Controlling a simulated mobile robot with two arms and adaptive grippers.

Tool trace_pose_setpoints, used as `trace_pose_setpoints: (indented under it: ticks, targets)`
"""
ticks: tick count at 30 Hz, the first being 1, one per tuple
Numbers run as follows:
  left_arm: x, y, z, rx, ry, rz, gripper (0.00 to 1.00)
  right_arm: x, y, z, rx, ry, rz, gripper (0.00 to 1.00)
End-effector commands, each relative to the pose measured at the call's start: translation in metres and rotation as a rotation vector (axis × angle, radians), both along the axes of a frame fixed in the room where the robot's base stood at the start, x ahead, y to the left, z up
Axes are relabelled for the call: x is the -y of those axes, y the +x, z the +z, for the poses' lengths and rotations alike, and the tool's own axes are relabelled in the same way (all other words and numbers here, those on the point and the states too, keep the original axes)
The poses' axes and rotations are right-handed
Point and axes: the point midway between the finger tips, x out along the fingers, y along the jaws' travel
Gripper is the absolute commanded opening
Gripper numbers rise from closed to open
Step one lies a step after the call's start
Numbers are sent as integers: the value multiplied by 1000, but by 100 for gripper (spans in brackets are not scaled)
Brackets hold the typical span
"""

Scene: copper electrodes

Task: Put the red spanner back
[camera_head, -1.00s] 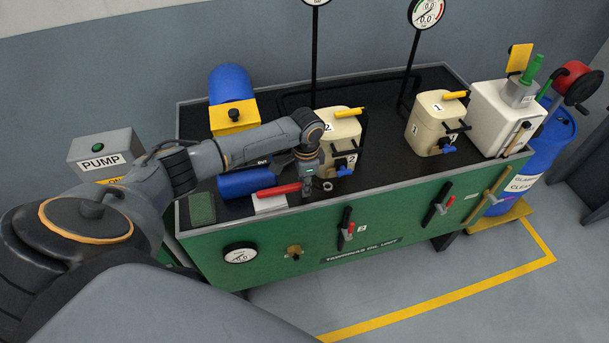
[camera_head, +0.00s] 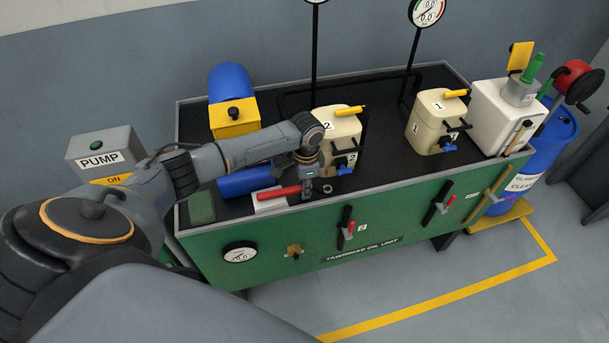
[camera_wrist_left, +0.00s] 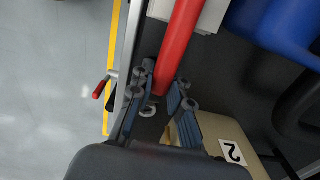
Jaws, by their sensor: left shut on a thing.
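The red spanner (camera_head: 278,192) lies across a small white block at the front edge of the black bench top, its red handle pointing left. My left gripper (camera_head: 308,190) is low over the bench, at the right end of the red handle, shut on the spanner. In the left wrist view, the red handle (camera_wrist_left: 176,45) runs up from between my fingers (camera_wrist_left: 157,92). A pale ring-shaped piece (camera_wrist_left: 148,110) shows between the fingers; I cannot tell whether it belongs to the spanner. My right gripper is not in view.
The white block (camera_head: 268,206) is under the handle. A blue cylinder (camera_head: 245,182) lies behind it. The beige container marked 2 (camera_head: 337,128) stands close to the right of my gripper. Red-handled levers (camera_head: 346,227) stick out of the green front panel.

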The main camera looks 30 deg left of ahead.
Motion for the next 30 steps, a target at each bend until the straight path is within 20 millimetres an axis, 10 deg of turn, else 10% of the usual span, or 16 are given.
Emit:
trace_pose_setpoints:
  ticks: [8, 9, 12, 30]
  targets:
    - [0, 0, -3, 1, -1, 1, 0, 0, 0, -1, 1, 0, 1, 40]
    - [0, 0, -3, 1, -1, 1, 23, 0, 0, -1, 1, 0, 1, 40]
    - [0, 0, -3, 1, -1, 1, 44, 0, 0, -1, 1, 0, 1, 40]
    - [1, 0, -3, -1, -2, 0, 66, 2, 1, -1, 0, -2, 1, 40]
